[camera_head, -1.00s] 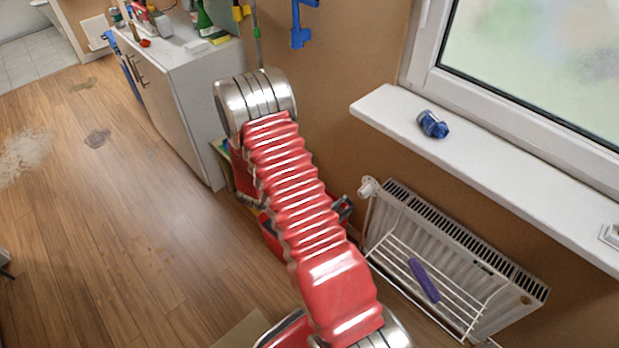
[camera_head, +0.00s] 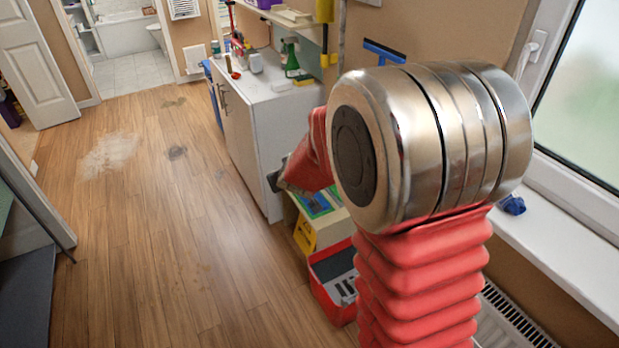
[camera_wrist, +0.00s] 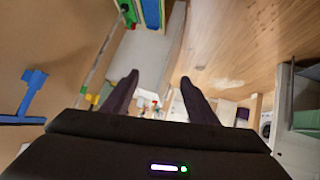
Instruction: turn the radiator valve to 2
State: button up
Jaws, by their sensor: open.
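The white radiator (camera_head: 512,322) shows only as a grilled top at the lower right of the head view, under the window sill. Its valve is hidden in the head view now, with my large red and silver arm in front of that area. My gripper (camera_wrist: 159,82) shows in the wrist view with its two dark fingers apart and nothing between them. It is away from the radiator, which is not in the wrist view.
A white cabinet (camera_head: 262,140) with bottles on top stands along the wall. A red toolbox (camera_head: 334,288) and a yellow-fronted box (camera_head: 312,228) stand on the floor beside my arm. A blue cloth (camera_head: 513,205) lies on the sill (camera_head: 570,250).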

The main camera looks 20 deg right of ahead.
jog(key=s+a+r+g+y, duration=0.1)
jog(key=s+a+r+y, duration=0.1)
jog(key=s+a+r, duration=0.5)
jog(key=s+a+r+g, duration=0.1)
jog(key=s+r, duration=0.1)
jog(key=s, duration=1.1)
jog(key=s+a+r+g, duration=0.1)
jog(key=s+r+g, duration=0.1)
jog(key=s, duration=1.1)
jog(key=shift+s+a+g, duration=0.3)
jog(key=shift+s, duration=0.1)
jog(key=shift+r, duration=0.15)
jog(key=shift+c, duration=0.5)
